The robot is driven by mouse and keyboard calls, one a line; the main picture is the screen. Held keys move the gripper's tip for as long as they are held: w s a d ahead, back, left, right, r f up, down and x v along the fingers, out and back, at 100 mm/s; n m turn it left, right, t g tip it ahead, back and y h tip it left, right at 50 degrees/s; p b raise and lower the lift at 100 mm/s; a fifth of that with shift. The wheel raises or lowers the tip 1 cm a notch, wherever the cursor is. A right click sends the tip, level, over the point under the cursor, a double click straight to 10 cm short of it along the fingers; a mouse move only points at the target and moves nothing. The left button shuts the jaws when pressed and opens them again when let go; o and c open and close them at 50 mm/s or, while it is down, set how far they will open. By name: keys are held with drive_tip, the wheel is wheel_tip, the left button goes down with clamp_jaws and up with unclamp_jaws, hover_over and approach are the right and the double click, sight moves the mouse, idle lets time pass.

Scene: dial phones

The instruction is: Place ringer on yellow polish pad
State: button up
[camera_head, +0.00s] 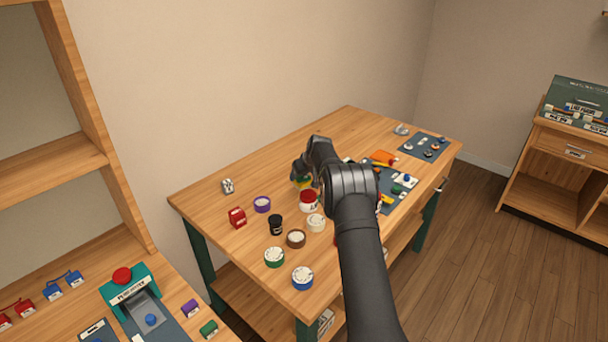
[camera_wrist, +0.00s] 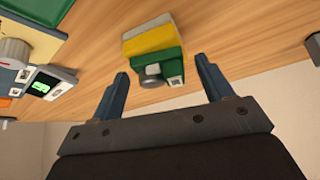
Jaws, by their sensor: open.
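A green block with a silver round part and a small white label, apparently the ringer (camera_wrist: 171,65), shows in the wrist view between my fingers. A yellow slab, apparently the polish pad (camera_wrist: 160,41), lies directly against it on the far side, with a grey-green layer (camera_wrist: 148,24) beyond. I cannot tell from this angle whether the green block rests on the yellow slab or only touches it. My gripper (camera_wrist: 163,72) is open, one finger on each side of the green block, with gaps visible. In the head view my gripper (camera_head: 301,174) is low over the table, mostly hiding these pieces.
On the wooden table (camera_head: 330,127) stand a red-topped white jar (camera_head: 308,201), a black cup (camera_head: 276,224), a red box (camera_head: 237,217) and several round dials, including a blue-rimmed one (camera_head: 302,278). A blue mat (camera_head: 405,203) with parts lies right.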

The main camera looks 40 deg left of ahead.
drive_tip(key=shift+d+r, duration=0.1)
drive_tip(key=shift+r, duration=0.35)
drive_tip(key=v, duration=1.1)
drive_tip(key=shift+s, duration=0.15)
drive_tip(key=shift+r, duration=0.1)
drive_tip(key=x, duration=1.2)
drive_tip(key=shift+d, duration=0.15)
